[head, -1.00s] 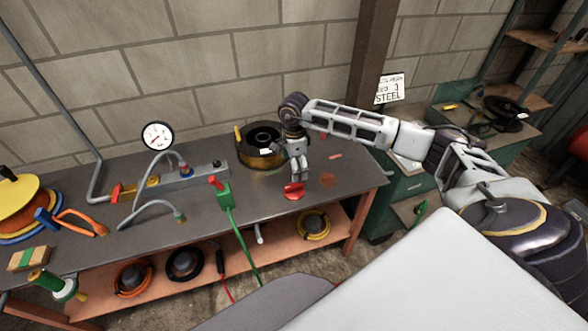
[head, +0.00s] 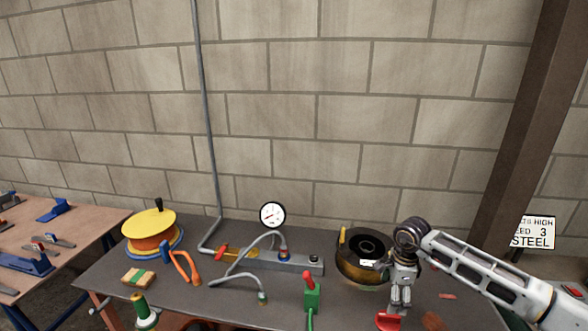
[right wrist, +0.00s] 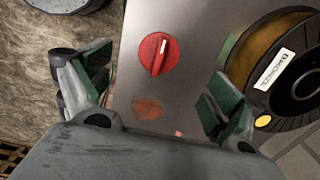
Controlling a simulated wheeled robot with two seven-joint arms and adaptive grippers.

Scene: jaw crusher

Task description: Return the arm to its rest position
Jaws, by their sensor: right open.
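My right gripper (head: 398,303) hangs over the right part of the grey bench (head: 200,300), pointing down. In the right wrist view its two fingers (right wrist: 160,90) are spread apart with nothing between them. A red knob (right wrist: 158,54) sits on the bench just beyond the fingertips; it also shows in the head view (head: 388,321) just below the gripper. The gripper does not appear to hold it. My left gripper is not in view.
A black and amber spool (head: 362,258) stands just left of my right gripper. A pressure gauge (head: 272,215), a green box with a red lever (head: 312,292) and a yellow reel (head: 150,228) stand farther left. A brown post (head: 528,130) rises at the right.

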